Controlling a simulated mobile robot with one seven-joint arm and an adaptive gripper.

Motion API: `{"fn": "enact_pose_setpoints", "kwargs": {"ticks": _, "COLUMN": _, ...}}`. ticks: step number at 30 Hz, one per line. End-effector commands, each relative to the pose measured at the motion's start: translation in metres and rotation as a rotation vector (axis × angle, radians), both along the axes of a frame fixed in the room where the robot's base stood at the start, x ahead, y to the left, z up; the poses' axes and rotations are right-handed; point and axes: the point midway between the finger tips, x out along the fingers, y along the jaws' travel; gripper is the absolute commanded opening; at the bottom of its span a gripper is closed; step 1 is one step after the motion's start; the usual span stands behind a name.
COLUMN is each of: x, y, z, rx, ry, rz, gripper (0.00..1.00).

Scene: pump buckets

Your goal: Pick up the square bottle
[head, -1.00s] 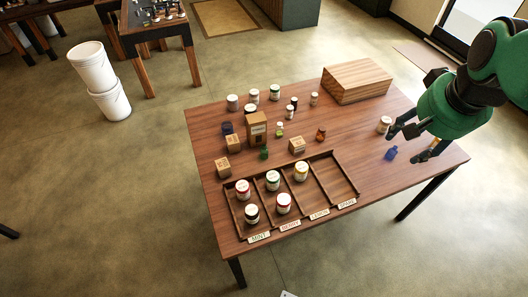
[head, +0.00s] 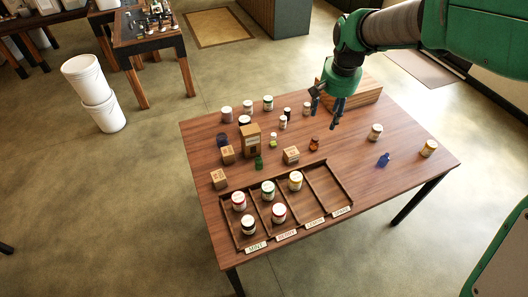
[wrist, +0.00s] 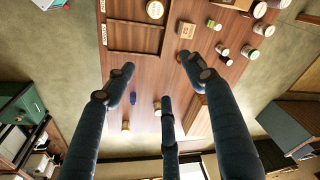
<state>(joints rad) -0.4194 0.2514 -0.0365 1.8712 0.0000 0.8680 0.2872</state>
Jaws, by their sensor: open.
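Several small bottles stand on the table, and I cannot tell for sure which one is the square bottle. A small blue bottle (head: 383,160) with a narrow neck stands on the right part of the table; it also shows in the wrist view (wrist: 133,98). A small green bottle (head: 259,162) stands behind the tray, and an amber bottle (head: 314,143) stands right of the cardboard boxes. My gripper (head: 326,112) is open and empty, raised above the table in front of the wooden box. In the wrist view its fingers (wrist: 160,80) are spread over the tabletop.
A divided wooden tray (head: 334,171) with several jars lies at the table's front; its right compartment is empty. Cardboard boxes (head: 251,142) and jars crowd the left and back. A wooden box (head: 366,91) stands at the back. Two jars (head: 375,132) (head: 428,149) flank the blue bottle.

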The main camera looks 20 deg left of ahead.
Motion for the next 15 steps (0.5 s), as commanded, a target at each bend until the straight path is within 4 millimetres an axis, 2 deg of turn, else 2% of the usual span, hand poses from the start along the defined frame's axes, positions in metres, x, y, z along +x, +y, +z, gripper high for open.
{"fn": "enact_pose_setpoints", "kwargs": {"ticks": 1, "x": 0.006, "y": 0.013, "z": -0.009, "rx": -0.004, "ry": 0.011, "rz": 0.006, "gripper": 0.55}}
{"fn": "enact_pose_setpoints", "kwargs": {"ticks": 6, "x": 0.023, "y": 0.052, "z": -0.040, "rx": -0.013, "ry": 0.039, "rz": 0.019, "gripper": 0.55}}
{"fn": "enact_pose_setpoints", "kwargs": {"ticks": 15, "x": 0.042, "y": 0.122, "z": -0.103, "rx": -0.031, "ry": 0.084, "rz": 0.042, "gripper": 0.55}}
